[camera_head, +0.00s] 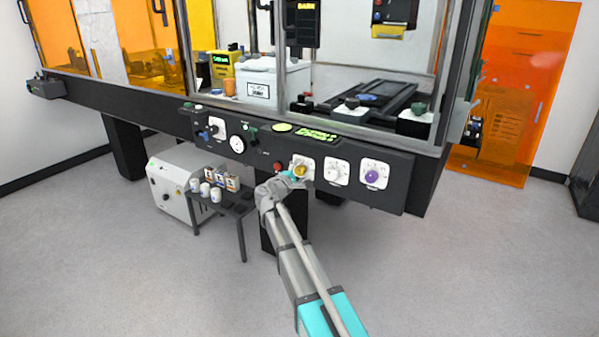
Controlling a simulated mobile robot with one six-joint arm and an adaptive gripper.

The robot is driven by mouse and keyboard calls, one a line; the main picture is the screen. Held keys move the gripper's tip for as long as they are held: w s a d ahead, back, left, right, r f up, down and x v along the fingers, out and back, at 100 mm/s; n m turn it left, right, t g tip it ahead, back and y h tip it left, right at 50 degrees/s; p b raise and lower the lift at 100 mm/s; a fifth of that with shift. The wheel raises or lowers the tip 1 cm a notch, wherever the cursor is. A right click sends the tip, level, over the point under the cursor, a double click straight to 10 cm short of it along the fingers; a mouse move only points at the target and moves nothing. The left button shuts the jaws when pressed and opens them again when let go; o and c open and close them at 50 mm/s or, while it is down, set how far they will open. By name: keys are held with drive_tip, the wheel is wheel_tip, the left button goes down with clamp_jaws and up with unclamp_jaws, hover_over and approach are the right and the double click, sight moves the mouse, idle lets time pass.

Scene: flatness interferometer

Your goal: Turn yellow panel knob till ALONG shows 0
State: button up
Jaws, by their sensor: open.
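The yellow knob (300,170) sits on a white plate on the front panel, left of two other knobs. My gripper is open. A green lit display (317,134) is on the panel above the knob; its text is too small to read, so I cannot tell the ALONG value.
A white-marked knob (336,173) and a purple knob (373,176) are close on the right. A red button (278,165) is just left of the yellow knob. A round gauge (237,144) is further left. A small dark table (237,208) with cans stands below left.

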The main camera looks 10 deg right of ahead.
drive_tip(key=shift+s, duration=0.1)
drive_tip(key=v, duration=0.7)
drive_tip(key=shift+a, duration=0.15)
drive_tip(key=shift+s, duration=0.1)
idle(0.4)
drive_tip(key=s+d+f+m+g+y, duration=0.2)
drive_tip(key=s+d+f+m+g, duration=0.25)
drive_tip(key=s+f, duration=0.3)
drive_tip(key=s+d+f+m+g+y, duration=0.2)
drive_tip(key=s+d+f+m+g, duration=0.3)
drive_tip(key=s, duration=0.4)
drive_tip(key=s+a+f+m+g+y, duration=0.2)
drive_tip(key=s+a+f+y, duration=0.15)
drive_tip(key=s, duration=0.35)
drive_tip(key=s+a+f+m+g+y, duration=0.2)
drive_tip(key=s+f+y, duration=0.15)
drive_tip(key=s, duration=0.45)
wheel_tip(320, 180, up, 32)
drive_tip(key=y+p, duration=0.1)
drive_tip(key=p, duration=3)
